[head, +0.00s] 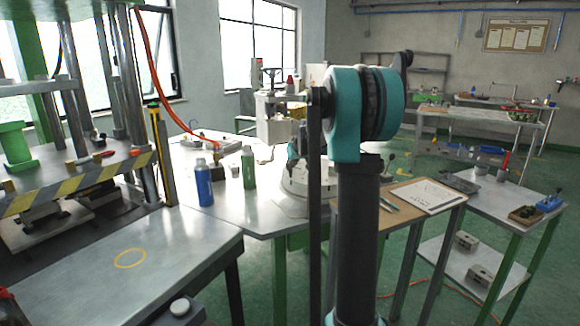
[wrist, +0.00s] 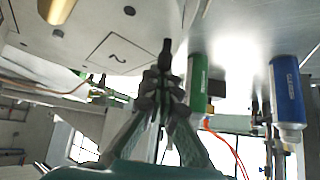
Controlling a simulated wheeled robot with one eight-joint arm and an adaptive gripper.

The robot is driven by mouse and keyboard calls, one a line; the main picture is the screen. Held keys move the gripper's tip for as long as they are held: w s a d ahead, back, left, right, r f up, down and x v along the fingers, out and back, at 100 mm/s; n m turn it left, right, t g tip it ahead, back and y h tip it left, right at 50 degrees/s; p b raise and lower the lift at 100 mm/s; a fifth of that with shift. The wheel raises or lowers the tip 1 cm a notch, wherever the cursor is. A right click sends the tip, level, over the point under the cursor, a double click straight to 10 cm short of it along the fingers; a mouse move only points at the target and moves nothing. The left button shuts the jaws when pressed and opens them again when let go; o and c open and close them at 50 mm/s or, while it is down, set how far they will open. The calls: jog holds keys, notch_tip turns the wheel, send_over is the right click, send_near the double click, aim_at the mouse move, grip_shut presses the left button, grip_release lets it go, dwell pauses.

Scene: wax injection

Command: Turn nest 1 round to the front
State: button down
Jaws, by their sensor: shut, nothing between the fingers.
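A pale round turntable (head: 300,182) stands on the metal table, partly hidden behind my arm in the head view. In the wrist view, which looks upside down, a pale surface (wrist: 90,25) fills the top. It carries a square outlined nest (wrist: 115,55) with a dark mark that looks like a 2. I cannot make out a nest marked 1. My gripper (wrist: 166,52) is shut and empty, its tips close to this surface beside the marked square; I cannot tell whether they touch. My arm largely hides the gripper in the head view.
A blue bottle (head: 204,183) and a green bottle (head: 248,167) stand on the table left of the turntable. A white machine (head: 275,118) stands behind it. A press with a striped edge (head: 80,185) is at left. A side table holds a paper sheet (head: 427,196).

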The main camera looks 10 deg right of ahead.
aim_at(303, 182)
jog(key=shift+s+d, duration=0.1)
jog(key=shift+s, duration=0.05)
jog(key=shift+s+d+n+y, duration=0.4)
jog(key=shift+s+n+y, duration=0.1)
jog(key=shift+s+n, duration=0.25)
jog(key=shift+s+d+n+y, duration=0.35)
jog(key=shift+s+n+y, duration=0.15)
jog(key=shift+s+n, duration=0.2)
jog(key=shift+s+d+g, duration=0.25)
jog(key=shift+s+g, duration=0.05)
jog(key=shift+s, duration=0.2)
jog(key=shift+s+d, duration=0.7)
jog(key=shift+s, duration=0.05)
jog(key=shift+s+d, duration=0.1)
